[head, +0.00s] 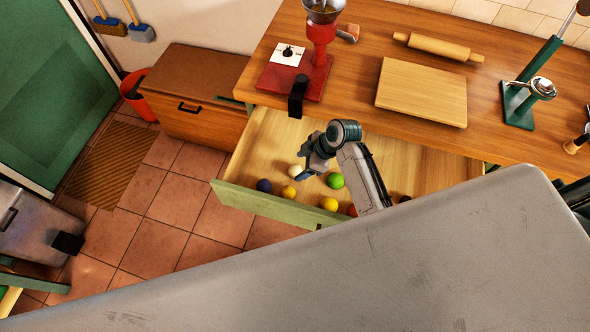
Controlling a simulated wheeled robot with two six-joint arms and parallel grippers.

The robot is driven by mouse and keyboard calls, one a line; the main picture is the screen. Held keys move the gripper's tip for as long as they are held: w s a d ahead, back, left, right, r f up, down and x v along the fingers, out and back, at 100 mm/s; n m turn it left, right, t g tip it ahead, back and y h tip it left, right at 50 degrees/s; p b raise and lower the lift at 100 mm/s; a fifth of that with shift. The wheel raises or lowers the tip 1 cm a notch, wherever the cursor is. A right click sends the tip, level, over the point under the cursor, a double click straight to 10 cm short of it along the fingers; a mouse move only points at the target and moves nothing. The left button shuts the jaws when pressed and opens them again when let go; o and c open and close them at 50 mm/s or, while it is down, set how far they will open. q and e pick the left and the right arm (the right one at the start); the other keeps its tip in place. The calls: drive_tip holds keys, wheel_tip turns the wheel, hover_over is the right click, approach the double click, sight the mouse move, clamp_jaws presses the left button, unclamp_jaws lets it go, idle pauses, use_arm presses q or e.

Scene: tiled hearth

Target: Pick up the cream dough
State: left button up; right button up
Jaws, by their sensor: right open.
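The cream dough (295,171) is a small pale ball in an open wooden drawer (270,135). It lies between a dark blue ball (264,186) and my right gripper. My right gripper (308,168) is over the drawer, open, with its jaws close to the cream dough on its right side. I cannot tell whether they touch. Nothing shows between the jaws. My left gripper is not in view.
The counter above holds a red grinder (320,50), a board (422,92) and a rolling pin (438,47). A large grey surface (400,270) blocks the foreground.

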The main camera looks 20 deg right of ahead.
sight(292, 173)
drive_tip(key=shift+p+x, duration=0.35)
drive_tip(key=shift+x, duration=1.45)
drive_tip(key=shift+s+d, duration=0.1)
drive_tip(key=c, duration=1)
